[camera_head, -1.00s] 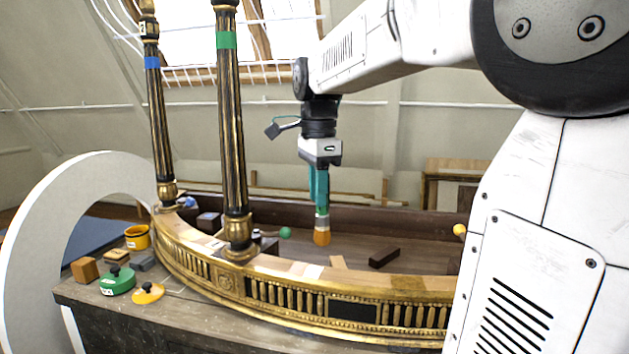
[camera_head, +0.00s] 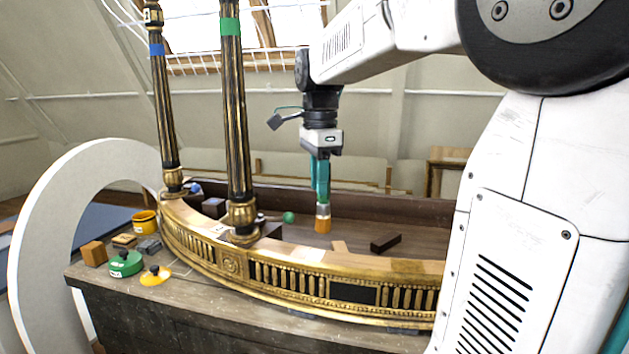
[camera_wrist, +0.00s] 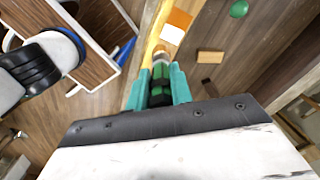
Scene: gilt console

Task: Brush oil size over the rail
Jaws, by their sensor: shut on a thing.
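The rail (camera_head: 375,267) is a curved gilt piece with a balustered front, lying along the bench. Its top shows patches of bare wood and a pale section. My gripper (camera_head: 320,178) has teal fingers and is shut on a brush (camera_head: 323,218) with a green handle, grey ferrule and orange bristles. The brush hangs bristles down, just behind the rail's top edge in the head view; I cannot tell whether it touches. In the wrist view the brush (camera_wrist: 160,62) points at the rail's wooden top, near white and orange patches (camera_wrist: 176,27).
Two black and gilt columns stand on the rail, with green (camera_head: 230,26) and blue bands. A dark block (camera_head: 385,243) and a green knob (camera_head: 288,217) lie behind it. A yellow pot (camera_head: 145,223), green lidded pot (camera_head: 126,263) and yellow lid (camera_head: 155,275) sit front left.

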